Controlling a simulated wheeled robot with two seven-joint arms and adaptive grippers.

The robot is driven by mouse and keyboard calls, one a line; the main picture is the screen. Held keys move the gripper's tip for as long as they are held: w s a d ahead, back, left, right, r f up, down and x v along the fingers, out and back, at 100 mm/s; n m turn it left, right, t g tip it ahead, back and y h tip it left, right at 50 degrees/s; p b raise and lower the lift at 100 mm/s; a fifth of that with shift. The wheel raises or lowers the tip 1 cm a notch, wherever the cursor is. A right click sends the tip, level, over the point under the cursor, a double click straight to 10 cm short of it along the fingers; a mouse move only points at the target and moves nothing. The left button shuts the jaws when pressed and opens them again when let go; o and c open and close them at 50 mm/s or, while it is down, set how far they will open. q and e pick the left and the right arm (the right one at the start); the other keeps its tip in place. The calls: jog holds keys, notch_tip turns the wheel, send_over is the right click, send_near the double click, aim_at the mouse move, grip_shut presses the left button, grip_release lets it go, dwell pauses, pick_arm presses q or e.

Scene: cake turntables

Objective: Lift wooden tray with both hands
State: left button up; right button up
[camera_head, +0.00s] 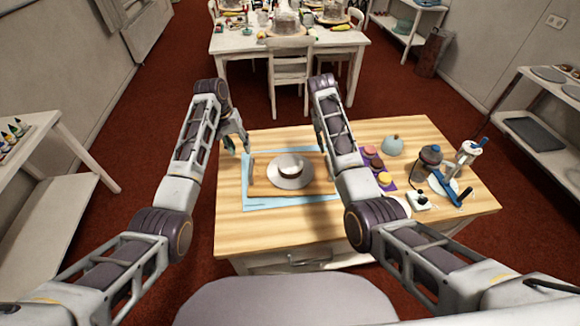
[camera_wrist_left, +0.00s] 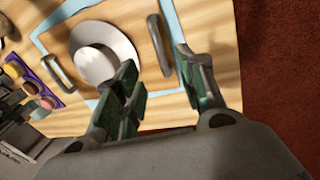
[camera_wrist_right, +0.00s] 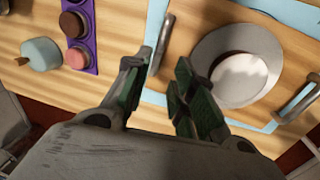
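The wooden tray (camera_head: 262,165) lies flat on a light blue mat (camera_head: 262,204) on the table, with a white plate (camera_head: 296,181) and a round white-topped cake (camera_head: 290,165) on it. A bar handle stands at each end. My left gripper (camera_head: 236,142) is open above the tray's left end; in the left wrist view that handle (camera_wrist_left: 159,45) appears in the gap between the fingers (camera_wrist_left: 157,70). My right gripper (camera_wrist_right: 157,72) is open and hidden in the head view; in the right wrist view the other handle (camera_wrist_right: 163,44) lies beyond and between its fingers. Neither gripper visibly touches a handle.
A purple holder (camera_head: 388,186) with small round cakes stands right of the tray. A teal round pot (camera_head: 392,145), a dark appliance (camera_head: 428,160) and a clear-topped device (camera_head: 467,155) stand farther right. The table's front left is clear.

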aim_at(251, 168)
pick_arm(q)
jog(key=shift+w+r, duration=0.25)
jog(key=shift+w, duration=0.1)
pick_arm(e)
jog(key=shift+w+a+r, duration=0.1)
jog(key=shift+w+r, duration=0.15)
jog(key=shift+w, duration=0.05)
pick_arm(q)
jog(key=shift+s, duration=0.1)
pick_arm(e)
jog(key=shift+s, duration=0.1)
pick_arm(q)
jog(key=shift+d, duration=0.1)
jog(key=shift+d+f, duration=0.45)
jog(key=shift+f, duration=1.8)
jog(key=shift+d+f, duration=0.4)
jog(key=shift+f, duration=1.9)
jog(key=shift+d+f, duration=0.45)
jog(key=shift+f, duration=1.8)
pick_arm(e)
jog(key=shift+d+f, duration=0.45)
jog(key=shift+f, duration=1.8)
jog(key=shift+d+f, duration=0.45)
jog(key=shift+f, duration=1.85)
jog(key=shift+d+f, duration=0.45)
jog(key=shift+f, duration=1.8)
pick_arm(q)
jog(key=shift+c, duration=0.4)
pick_arm(e)
jog(key=shift+c, duration=0.3)
